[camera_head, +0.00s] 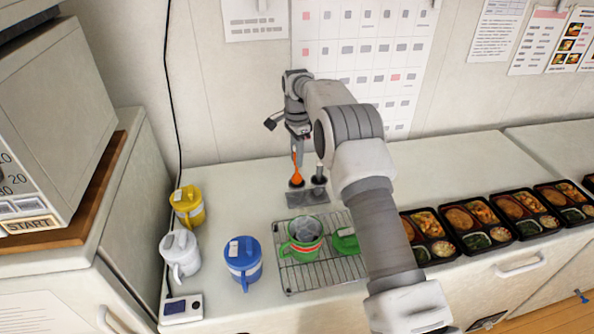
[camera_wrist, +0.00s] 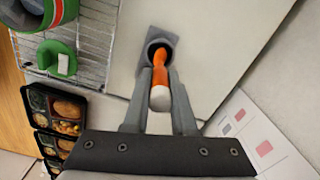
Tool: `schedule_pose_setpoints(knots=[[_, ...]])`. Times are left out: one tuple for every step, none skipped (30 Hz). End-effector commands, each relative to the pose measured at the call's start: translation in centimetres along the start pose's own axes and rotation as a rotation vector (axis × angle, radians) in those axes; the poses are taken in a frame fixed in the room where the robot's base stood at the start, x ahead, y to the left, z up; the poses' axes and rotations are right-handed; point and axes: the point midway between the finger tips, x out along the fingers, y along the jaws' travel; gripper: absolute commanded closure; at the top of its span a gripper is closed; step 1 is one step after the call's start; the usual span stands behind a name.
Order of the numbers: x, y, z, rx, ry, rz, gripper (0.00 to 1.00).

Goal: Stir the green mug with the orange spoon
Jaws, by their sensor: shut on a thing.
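My gripper (camera_head: 297,134) is shut on the upper part of the orange spoon (camera_head: 297,174), above the grey holder (camera_head: 307,198) near the wall. In the wrist view, the fingers (camera_wrist: 160,88) flank the spoon's white-tipped handle (camera_wrist: 159,99). The spoon is upright, and its lower end is at or in the holder's round opening (camera_wrist: 157,46); how deep I cannot tell. The green mug (camera_head: 289,246), with a red and white band, stands open on a wire rack. It shows partly at the wrist view's top left (camera_wrist: 27,20).
A green lid (camera_head: 345,243) lies on the rack (camera_head: 318,276) beside the mug. A second, dark utensil (camera_head: 319,172) stands in the holder. Yellow (camera_head: 188,207), white (camera_head: 181,254) and blue (camera_head: 243,262) lidded mugs stand left. Several bento trays (camera_head: 463,232) line the right.

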Motion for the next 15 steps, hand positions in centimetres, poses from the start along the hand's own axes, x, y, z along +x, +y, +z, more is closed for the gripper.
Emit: schedule_pose_setpoints(knots=[[-1.0, -0.1, 0.0, 0.0, 0.001, -0.004, 1.0], [-1.5, -0.1, 0.0, -0.001, 0.001, -0.003, 1.0], [-2.1, -0.1, 0.0, 0.0, 0.0, -0.003, 1.0], [-2.4, 0.0, 0.0, 0.0, 0.0, -0.002, 1.0], [-2.8, 0.0, 0.1, 0.0, -0.001, -0.001, 1.0], [-3.3, 0.1, 0.1, 0.0, -0.001, -0.002, 1.0], [-3.6, 0.2, 0.1, 0.001, -0.002, -0.002, 1.0], [-3.9, 0.3, 0.1, 0.002, -0.003, -0.002, 1.0], [-4.3, 0.6, 0.2, 0.003, -0.005, -0.003, 1.0], [-4.6, 0.8, 0.3, 0.005, -0.006, -0.003, 1.0], [-4.9, 1.1, 0.3, 0.006, -0.008, -0.003, 1.0], [-5.3, 1.6, 0.5, 0.008, -0.01, -0.003, 1.0], [-5.6, 1.9, 0.6, 0.009, -0.012, -0.003, 1.0], [-5.9, 2.4, 0.7, 0.01, -0.014, -0.003, 1.0], [-6.4, 2.9, 0.9, 0.011, -0.016, -0.005, 1.0]])
